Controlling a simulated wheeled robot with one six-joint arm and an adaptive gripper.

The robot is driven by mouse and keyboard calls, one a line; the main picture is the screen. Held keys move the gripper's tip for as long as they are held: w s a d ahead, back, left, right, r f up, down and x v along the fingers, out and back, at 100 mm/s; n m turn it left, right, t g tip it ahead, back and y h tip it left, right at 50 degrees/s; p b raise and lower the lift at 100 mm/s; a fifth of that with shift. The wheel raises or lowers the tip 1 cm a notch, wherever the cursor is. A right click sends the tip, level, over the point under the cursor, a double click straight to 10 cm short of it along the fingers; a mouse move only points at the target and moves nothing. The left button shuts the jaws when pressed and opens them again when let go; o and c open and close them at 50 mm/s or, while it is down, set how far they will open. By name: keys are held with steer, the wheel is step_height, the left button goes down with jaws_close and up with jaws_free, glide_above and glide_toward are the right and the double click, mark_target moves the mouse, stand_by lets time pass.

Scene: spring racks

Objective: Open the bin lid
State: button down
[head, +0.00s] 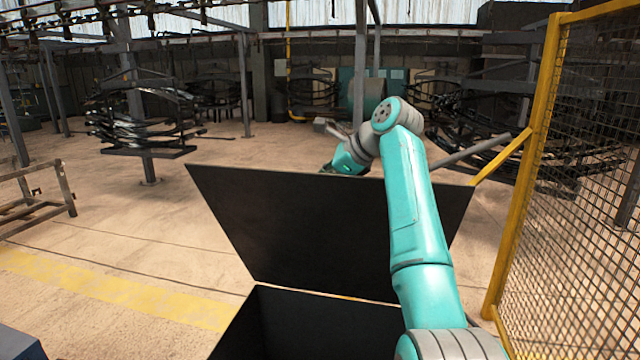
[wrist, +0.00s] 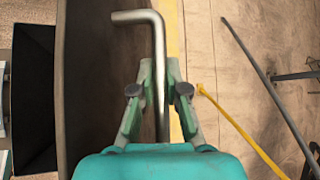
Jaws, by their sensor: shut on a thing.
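The black bin (head: 300,325) stands at the bottom of the head view with its dark interior showing. Its lid (head: 320,225) is raised and stands steeply up along the far edge. My arm reaches over the lid, and its wrist shows just above the lid's top edge. The lid hides most of my gripper in the head view. In the wrist view, my gripper (wrist: 160,68) is shut on a bent metal handle (wrist: 137,17), with one finger on each side of the bar. The lid also shows as a dark panel (wrist: 95,95) beside the handle.
A yellow-framed mesh fence (head: 545,150) stands close on the right. Racks of dark springs (head: 140,115) and grey posts stand behind. A metal frame table (head: 35,205) is at the left. The floor left of the bin is open, with a yellow stripe (head: 110,290).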

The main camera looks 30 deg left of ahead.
stand_by(0.3)
steer(key=c, duration=1.2)
jaws_free()
steer(key=shift+r, duration=0.1)
steer(key=v, duration=1.1)
steer(key=shift+d+r, duration=0.25)
steer(key=shift+d, duration=0.05)
